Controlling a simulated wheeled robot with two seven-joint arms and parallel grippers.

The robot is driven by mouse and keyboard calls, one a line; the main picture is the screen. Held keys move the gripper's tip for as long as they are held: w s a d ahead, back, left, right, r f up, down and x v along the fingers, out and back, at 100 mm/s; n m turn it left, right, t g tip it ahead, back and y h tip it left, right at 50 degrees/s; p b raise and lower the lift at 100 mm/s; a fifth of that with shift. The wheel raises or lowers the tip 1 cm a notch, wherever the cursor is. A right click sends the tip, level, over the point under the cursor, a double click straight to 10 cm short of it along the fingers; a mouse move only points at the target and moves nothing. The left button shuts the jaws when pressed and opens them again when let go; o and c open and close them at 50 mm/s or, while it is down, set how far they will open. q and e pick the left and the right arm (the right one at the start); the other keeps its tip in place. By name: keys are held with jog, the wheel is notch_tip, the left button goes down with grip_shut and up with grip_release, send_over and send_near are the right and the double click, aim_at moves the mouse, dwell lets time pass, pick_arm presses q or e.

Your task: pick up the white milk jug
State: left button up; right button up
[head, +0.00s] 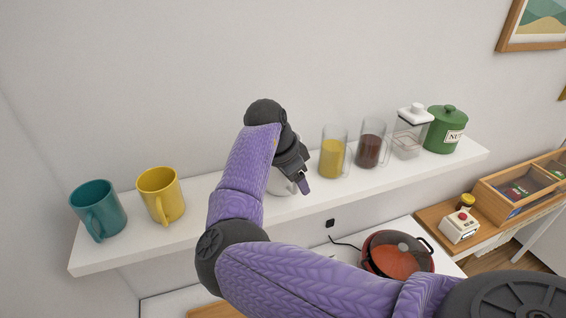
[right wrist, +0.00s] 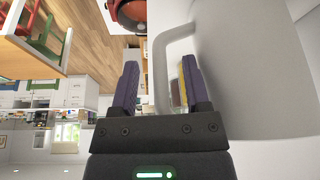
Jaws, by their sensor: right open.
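The white milk jug (head: 280,186) stands on the white wall shelf, mostly hidden behind my right gripper (head: 303,184) in the head view. In the right wrist view the jug's white body (right wrist: 238,70) fills the right side, very close. Its handle (right wrist: 160,65) lies between the two purple fingers of my right gripper (right wrist: 163,85). The fingers are open, with a gap beside the handle. I cannot tell whether the right finger touches the jug. My left gripper is not in view.
On the shelf (head: 150,240), a teal mug (head: 98,212) and a yellow mug (head: 161,196) stand left. Right of the jug are glass mugs of yellow (head: 332,160) and dark liquid (head: 370,150), a clear canister (head: 408,140) and a green jar (head: 445,130). A red pot (head: 398,257) sits below.

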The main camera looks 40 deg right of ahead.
grip_shut()
jog(key=shift+w, duration=0.1)
dwell(1.2)
